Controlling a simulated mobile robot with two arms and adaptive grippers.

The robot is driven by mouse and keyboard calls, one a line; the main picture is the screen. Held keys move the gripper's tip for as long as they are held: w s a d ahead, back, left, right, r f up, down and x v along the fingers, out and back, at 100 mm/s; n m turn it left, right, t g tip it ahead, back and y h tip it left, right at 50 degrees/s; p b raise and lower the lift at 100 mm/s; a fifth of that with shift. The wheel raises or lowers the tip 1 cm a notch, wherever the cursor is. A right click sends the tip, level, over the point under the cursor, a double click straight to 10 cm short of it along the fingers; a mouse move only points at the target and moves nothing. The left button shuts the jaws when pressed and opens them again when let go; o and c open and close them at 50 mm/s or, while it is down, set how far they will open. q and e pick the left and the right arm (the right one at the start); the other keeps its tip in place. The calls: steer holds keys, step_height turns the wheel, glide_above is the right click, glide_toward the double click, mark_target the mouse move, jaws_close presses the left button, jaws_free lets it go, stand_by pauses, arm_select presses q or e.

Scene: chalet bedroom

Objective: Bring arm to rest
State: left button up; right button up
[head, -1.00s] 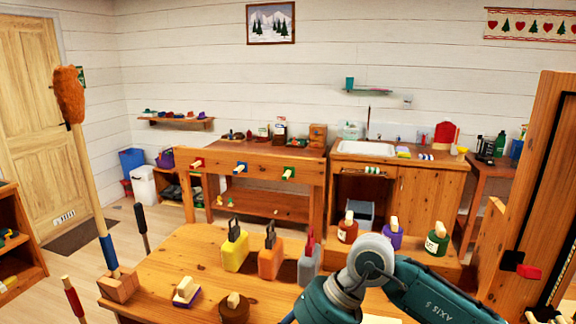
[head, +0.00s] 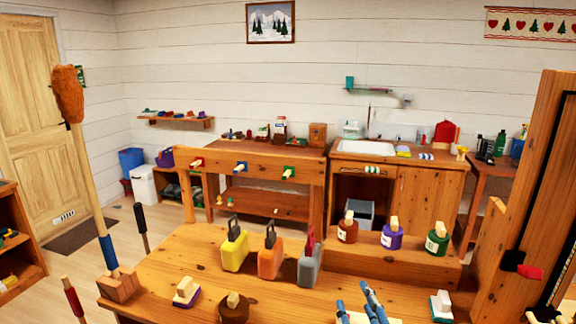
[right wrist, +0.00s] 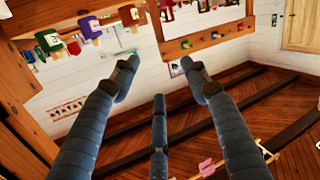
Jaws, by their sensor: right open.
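My right gripper (head: 360,302) shows at the bottom edge of the head view. Its blue fingers point up over the front of the wooden table (head: 190,260), and the rest of the arm is out of view. In the right wrist view the gripper (right wrist: 160,75) has its three dark fingers spread apart, with nothing between them. My left gripper is in neither view.
Red (head: 347,231), purple (head: 391,238) and green (head: 436,242) bottles stand on a raised ledge. A white-and-green brush (head: 441,306) lies to the right.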

steer(key=s+d+f+m+g+h, duration=0.1)
steer(key=s+d+f+g, duration=0.2)
steer(key=s+f, duration=0.35)
steer(key=s+d+f+m+g+h, duration=0.15)
steer(key=s+f+g, duration=0.25)
steer(key=f, duration=0.5)
steer(key=s+d+f+g+y, duration=0.1)
steer(key=s+f+g, duration=0.3)
steer(key=s, duration=0.5)
steer(key=s+f+g+y, duration=0.1)
steer(key=s+f+g, duration=0.2)
steer(key=s+f, duration=0.45)
steer(key=s+f+n, duration=0.1)
steer(key=s+f, duration=0.2)
steer(key=f, duration=2.2)
steer(key=s+d+f+g, duration=0.2)
steer(key=s+d+f, duration=0.1)
steer(key=s+f, duration=1.2)
steer(key=shift+s+d+h, duration=0.15)
steer(key=shift+s+h, duration=0.2)
steer(key=shift+s, duration=0.75)
steer(key=shift+f, duration=0.1)
